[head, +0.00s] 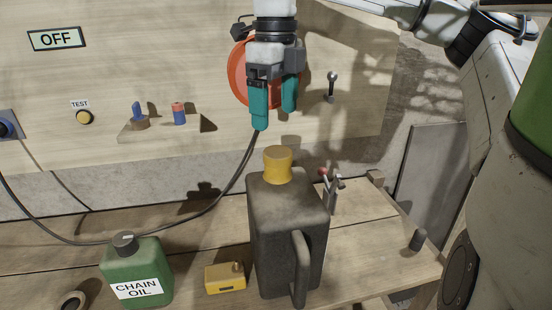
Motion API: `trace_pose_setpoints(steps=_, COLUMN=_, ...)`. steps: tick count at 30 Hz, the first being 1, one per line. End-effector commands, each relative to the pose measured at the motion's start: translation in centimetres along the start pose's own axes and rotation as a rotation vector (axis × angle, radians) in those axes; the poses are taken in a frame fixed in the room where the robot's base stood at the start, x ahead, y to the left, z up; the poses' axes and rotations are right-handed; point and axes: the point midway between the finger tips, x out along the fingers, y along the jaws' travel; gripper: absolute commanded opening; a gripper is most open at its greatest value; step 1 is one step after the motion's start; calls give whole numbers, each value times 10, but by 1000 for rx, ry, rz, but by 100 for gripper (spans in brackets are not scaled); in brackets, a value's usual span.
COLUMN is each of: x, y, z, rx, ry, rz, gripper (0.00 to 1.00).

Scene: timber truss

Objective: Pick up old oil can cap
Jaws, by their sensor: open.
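The old oil can (285,228) is a large dark grey-brown jug with a side handle, standing upright on the wooden bench. Its cap (278,164) is a yellow, slightly waisted knob on top of the can. My gripper (272,122) points down with teal fingers, open and empty. In the picture it hangs just above the cap, apart from it; how far it is in depth I cannot tell. Behind my gripper an orange-red disc on the wall panel is partly hidden.
A green chain oil can (138,275) with a black cap and a small yellow box (225,278) stand left of the old can. A lever with a red knob (324,172) stands close behind right. A black cable (210,213) hangs across the back. A small shelf (165,130) holds two items.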

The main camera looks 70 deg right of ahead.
Motion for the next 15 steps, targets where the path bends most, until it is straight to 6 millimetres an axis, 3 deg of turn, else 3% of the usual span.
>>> trace_pose_setpoints(steps=15, x=63, y=0, z=-5, rx=-2, ry=1, rz=4, gripper=88)
